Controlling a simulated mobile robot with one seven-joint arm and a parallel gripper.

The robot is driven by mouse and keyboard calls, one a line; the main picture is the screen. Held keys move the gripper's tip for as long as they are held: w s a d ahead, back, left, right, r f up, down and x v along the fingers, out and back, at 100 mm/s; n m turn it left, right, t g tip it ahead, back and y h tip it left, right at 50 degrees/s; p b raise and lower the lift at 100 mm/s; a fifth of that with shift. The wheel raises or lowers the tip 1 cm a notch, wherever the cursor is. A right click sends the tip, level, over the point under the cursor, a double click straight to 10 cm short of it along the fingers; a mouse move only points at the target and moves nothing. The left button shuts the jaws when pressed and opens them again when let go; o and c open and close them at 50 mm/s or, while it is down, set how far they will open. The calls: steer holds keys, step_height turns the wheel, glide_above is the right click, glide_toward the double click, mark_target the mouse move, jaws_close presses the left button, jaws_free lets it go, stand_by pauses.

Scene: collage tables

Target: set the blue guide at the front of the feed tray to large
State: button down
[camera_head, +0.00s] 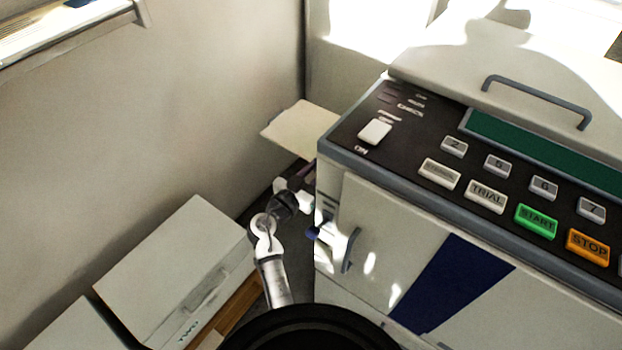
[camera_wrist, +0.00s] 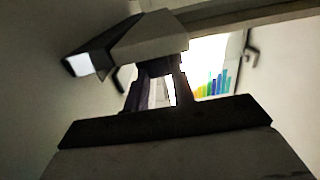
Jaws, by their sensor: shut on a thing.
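The feed tray (camera_head: 303,124) is a cream panel sticking out from the left side of the large grey machine (camera_head: 430,215). My gripper (camera_head: 306,188) is at the machine's left side, below the tray, partly hidden by my wrist and the machine. In the wrist view my gripper (camera_wrist: 160,72) has its two dark fingers up against a small dark part under a pale grey block (camera_wrist: 150,35). The fingers are shut on that part, which appears to be the blue guide; shadow hides its colour and its setting cannot be read.
A small blue knob (camera_head: 313,233) and a door handle (camera_head: 350,250) are close to my arm on the machine's front left. A white box (camera_head: 175,265) stands left of my arm. A wall closes off the left side. The control panel (camera_head: 450,150) is on top.

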steer(key=c, duration=1.2)
jaws_free()
steer(key=shift+o, duration=0.2)
steer(key=b+v, duration=0.3)
steer(key=v, duration=1)
steer(key=shift+s+a, duration=0.25)
steer(key=shift+s, duration=0.1)
